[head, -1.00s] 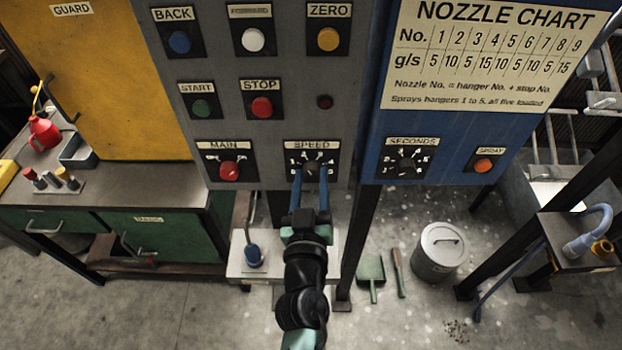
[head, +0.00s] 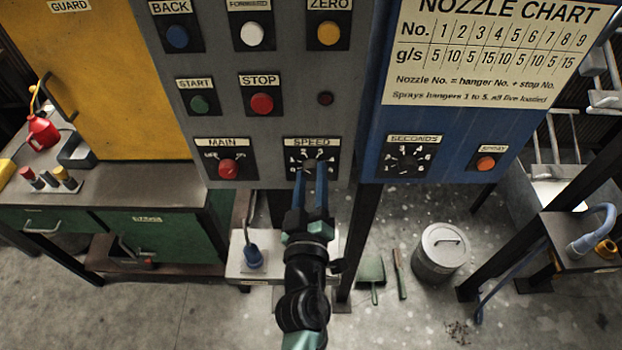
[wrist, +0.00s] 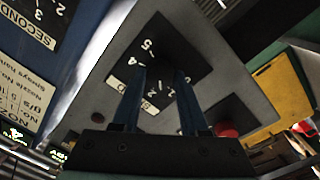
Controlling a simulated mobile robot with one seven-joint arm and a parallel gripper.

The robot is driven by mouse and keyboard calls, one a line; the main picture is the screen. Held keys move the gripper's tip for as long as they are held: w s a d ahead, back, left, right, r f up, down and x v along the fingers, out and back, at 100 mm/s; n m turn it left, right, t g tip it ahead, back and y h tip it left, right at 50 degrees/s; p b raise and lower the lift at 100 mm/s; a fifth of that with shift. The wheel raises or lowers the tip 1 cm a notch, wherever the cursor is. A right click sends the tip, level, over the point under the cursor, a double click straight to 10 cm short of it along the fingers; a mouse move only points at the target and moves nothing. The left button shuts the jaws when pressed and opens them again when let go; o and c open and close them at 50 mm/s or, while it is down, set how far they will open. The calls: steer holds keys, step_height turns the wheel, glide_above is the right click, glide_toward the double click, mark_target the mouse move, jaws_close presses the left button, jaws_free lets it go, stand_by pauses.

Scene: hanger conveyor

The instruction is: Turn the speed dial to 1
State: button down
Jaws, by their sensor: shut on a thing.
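The speed dial (head: 312,157) is on a black plate with white numerals under the SPEED label on the grey panel. My gripper (head: 310,170) reaches up to it from below, with its two blue fingers shut on the dial's knob. In the wrist view the fingers (wrist: 162,72) reach onto the dial plate (wrist: 190,58), and numerals such as 5, 4, 2 and 1 show around them. The fingers and the dark plate hide most of the knob, so I cannot tell which number it points to.
The red MAIN knob (head: 228,169) is left of the dial, and the red STOP button (head: 262,103) is above. The SECONDS dial (head: 407,160) is on the blue panel to the right. A dark post (head: 358,240) stands just right of my arm.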

steer(key=shift+n, duration=1.8)
steer(key=shift+c, duration=2.2)
jaws_free()
steer(key=s+b, duration=0.4)
steer(key=s, duration=0.9)
steer(key=shift+a+f, duration=0.25)
